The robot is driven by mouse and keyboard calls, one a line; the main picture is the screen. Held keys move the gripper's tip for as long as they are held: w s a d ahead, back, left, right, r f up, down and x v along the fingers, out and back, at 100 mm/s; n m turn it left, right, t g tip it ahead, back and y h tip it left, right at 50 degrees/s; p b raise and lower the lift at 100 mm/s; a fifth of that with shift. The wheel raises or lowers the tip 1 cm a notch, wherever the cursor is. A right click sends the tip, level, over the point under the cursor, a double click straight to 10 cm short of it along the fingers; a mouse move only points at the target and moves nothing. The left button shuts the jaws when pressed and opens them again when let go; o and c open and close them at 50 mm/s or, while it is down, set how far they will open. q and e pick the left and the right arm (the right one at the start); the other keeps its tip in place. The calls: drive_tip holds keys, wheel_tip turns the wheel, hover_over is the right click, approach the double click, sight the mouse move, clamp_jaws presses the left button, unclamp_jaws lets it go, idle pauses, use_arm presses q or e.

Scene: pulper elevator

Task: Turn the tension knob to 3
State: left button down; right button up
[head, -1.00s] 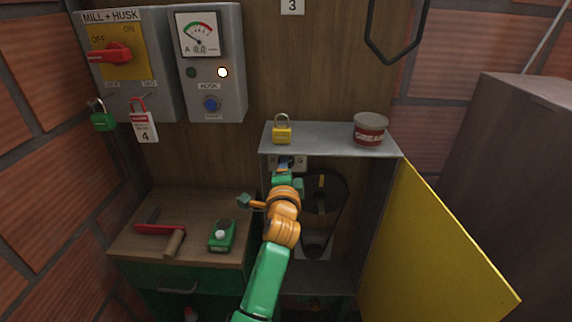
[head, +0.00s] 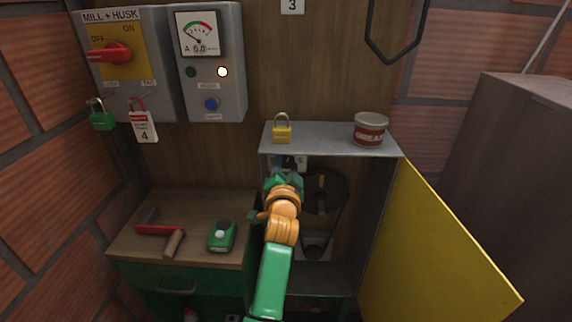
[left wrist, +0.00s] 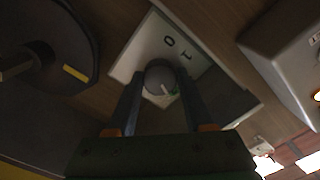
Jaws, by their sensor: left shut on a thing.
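The tension knob (left wrist: 160,77) is a small grey round knob on a pale dial plate (left wrist: 205,62) in the left wrist view. Dark digits show on the plate beside the knob; I cannot read the setting with certainty. My left gripper (left wrist: 157,97) has one finger on each side of the knob and is shut on it. In the head view my left gripper (head: 284,166) reaches into the open cabinet under its top shelf, hiding the knob. The plate's edge (head: 301,163) shows just right of it. My right gripper is not in view.
A dark pulley (head: 325,192) with a yellow mark is right of my gripper. A padlock (head: 282,131) and a grease tin (head: 370,129) stand on the cabinet top (head: 325,139). The yellow door (head: 435,245) hangs open at right. A bench (head: 195,208) with tools is at left.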

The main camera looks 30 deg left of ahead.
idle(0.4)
use_arm(q)
drive_tip(key=shift+c, duration=1.4)
unclamp_jaws()
drive_tip(key=shift+w, duration=0.1)
